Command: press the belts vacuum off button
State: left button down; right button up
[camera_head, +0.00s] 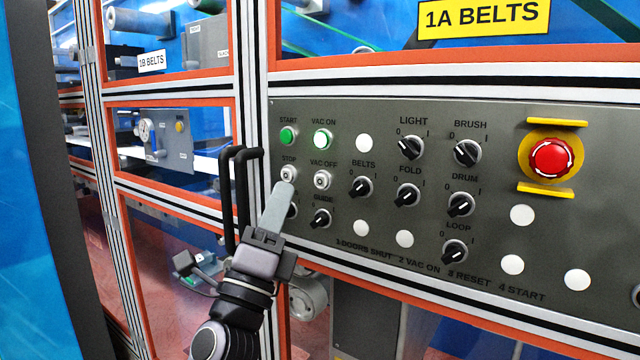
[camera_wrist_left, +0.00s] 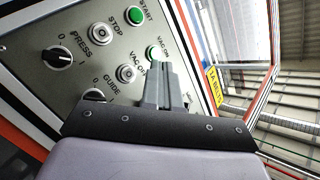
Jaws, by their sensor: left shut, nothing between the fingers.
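The belts VAC OFF button (camera_head: 322,180) is a small pale push button on the grey control panel (camera_head: 480,200), under the VAC ON button (camera_head: 322,139), which glows bright green-white. My left gripper (camera_head: 283,188) is shut and empty. In the head view its tip overlaps the lower edge of the STOP button (camera_head: 288,173), left of VAC OFF. In the left wrist view the VAC OFF button (camera_wrist_left: 126,73) shows uncovered, left of the closed fingers (camera_wrist_left: 161,70). Whether the tip touches the panel cannot be told. My right gripper is out of view.
The green START button (camera_head: 288,136) sits above STOP. Black rotary knobs such as BELTS (camera_head: 360,187) and GUIDE (camera_head: 320,219) are close by. A red emergency stop (camera_head: 551,157) is at the right. Black handles (camera_head: 240,195) stick out left of the panel.

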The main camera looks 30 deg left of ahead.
aim_at(321, 181)
pick_arm(q)
jog(key=shift+w+d+b, duration=0.2)
jog(key=shift+w+b, duration=0.45)
jog(key=shift+w, duration=1.95)
jog(key=shift+w, duration=0.1)
jog(key=shift+w, duration=0.35)
jog(key=shift+w+b, duration=0.4)
dwell(0.5)
jog(key=shift+s, duration=0.1)
jog(key=shift+s+p, duration=0.3)
jog(key=shift+s, duration=0.4)
jog(key=shift+s, duration=0.15)
